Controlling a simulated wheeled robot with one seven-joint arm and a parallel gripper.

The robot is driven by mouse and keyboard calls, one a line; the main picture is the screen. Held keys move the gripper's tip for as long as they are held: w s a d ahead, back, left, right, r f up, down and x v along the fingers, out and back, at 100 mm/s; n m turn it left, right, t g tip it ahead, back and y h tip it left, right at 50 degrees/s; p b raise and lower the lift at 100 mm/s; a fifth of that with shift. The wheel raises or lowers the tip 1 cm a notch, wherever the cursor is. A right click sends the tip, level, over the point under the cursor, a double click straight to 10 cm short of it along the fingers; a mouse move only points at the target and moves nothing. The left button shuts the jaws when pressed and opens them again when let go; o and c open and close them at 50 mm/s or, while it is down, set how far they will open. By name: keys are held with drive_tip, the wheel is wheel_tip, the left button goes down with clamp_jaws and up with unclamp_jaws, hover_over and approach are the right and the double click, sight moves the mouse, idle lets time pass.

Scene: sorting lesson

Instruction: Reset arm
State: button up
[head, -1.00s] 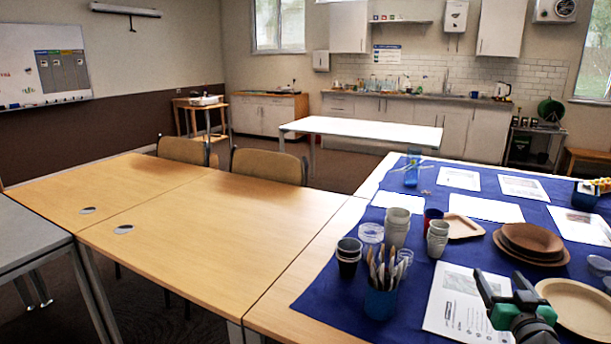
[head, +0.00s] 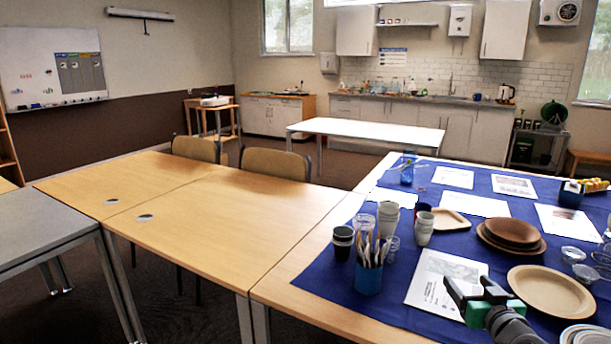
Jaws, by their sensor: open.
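My gripper (head: 474,290) is at the lower right of the head view, with dark fingers and a green part behind them. Its fingers are apart and nothing shows between them. It appears over the blue cloth (head: 320,285), in front of a printed sheet (head: 428,283) and left of a tan round plate (head: 550,290). I cannot tell its height above the table. My arm runs down out of the picture behind it.
A blue cup of wooden cutlery (head: 368,278), stacked pale cups (head: 388,218) and dark cups (head: 342,245) stand left of my gripper. Brown plates (head: 512,236) and clear bowls (head: 585,273) lie to the right. The wooden table (head: 230,215) at left is bare.

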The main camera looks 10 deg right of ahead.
drive_tip(key=w+a+r+n+g+y+p, duration=0.1)
drive_tip(key=a+r+n+g+y+p, duration=0.3)
drive_tip(key=a, duration=0.6)
drive_tip(key=w+a+m+g+y+p, duration=0.1)
drive_tip(key=w+a+g+p, duration=0.1)
drive_tip(key=a+p, duration=0.65)
drive_tip(key=s+a+r+g+p, duration=0.3)
drive_tip(key=s+a, duration=0.4)
drive_tip(key=s, duration=0.1)
drive_tip(key=s+a+r+g+h+p, duration=0.1)
drive_tip(key=s+a+r+g+p, duration=0.2)
drive_tip(key=s+a, duration=0.4)
drive_tip(key=shift+s+a+r+p, duration=0.2)
drive_tip(key=shift+s+a+p, duration=0.2)
drive_tip(key=shift+a, duration=0.35)
